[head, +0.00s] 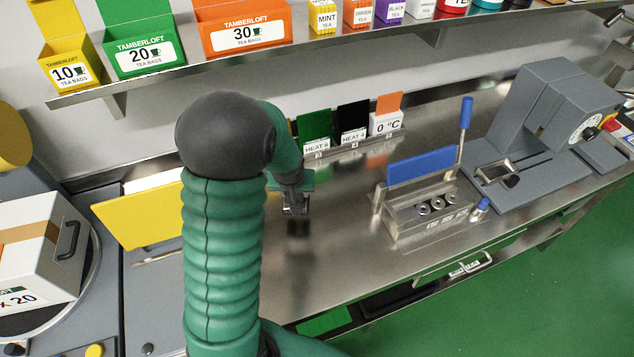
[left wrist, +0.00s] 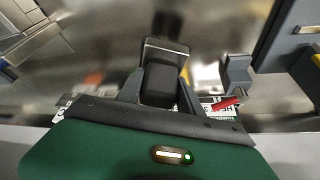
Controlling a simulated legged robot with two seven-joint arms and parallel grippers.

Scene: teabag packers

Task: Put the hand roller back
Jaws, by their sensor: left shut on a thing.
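My left gripper (head: 296,208) hangs over the steel bench in the head view, in front of the row of cards. In the left wrist view, my left gripper (left wrist: 160,88) is shut on a black piece with a pale metal frame, which looks like the hand roller (left wrist: 166,48). Only a small metallic part of it shows below the fingers in the head view, above its dark reflection on the bench. My right gripper is not in view.
A steel fixture (head: 425,218) with a blue plate and a blue-handled lever (head: 466,113) stands to the right. A grey machine (head: 545,120) is beyond it. Heat cards (head: 316,132) stand at the bench's back. A shelf (head: 200,78) of tea boxes overhangs. Bench below the gripper is clear.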

